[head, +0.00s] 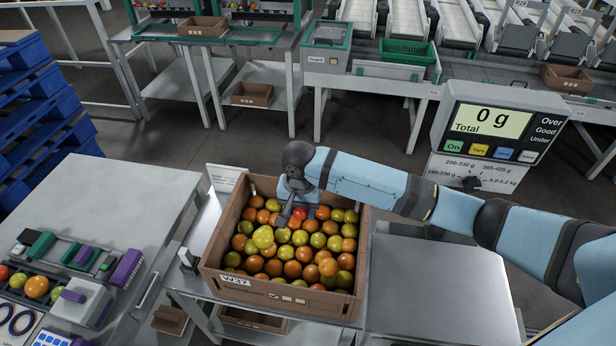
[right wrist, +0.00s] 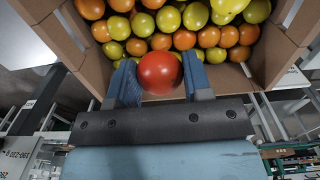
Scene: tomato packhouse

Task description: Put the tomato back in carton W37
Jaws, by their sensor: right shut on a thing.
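Carton W37 (head: 222,262) is a brown cardboard box on a stand, filled with green, yellow and orange tomatoes. My right gripper (head: 293,211) reaches down over the back part of the carton. It is shut on a red tomato (head: 300,213). In the right wrist view the red tomato (right wrist: 160,73) sits between the two blue fingers, near the carton's wall, with the other tomatoes beyond it. I cannot tell whether it touches them. My left gripper is not in view.
A scale display (head: 490,122) reading 0 g stands behind my right arm. A bare metal table (head: 440,290) is right of the carton. A grey bench (head: 95,205) with tools and a few tomatoes is at left. Blue pallets (head: 40,110) are stacked at far left.

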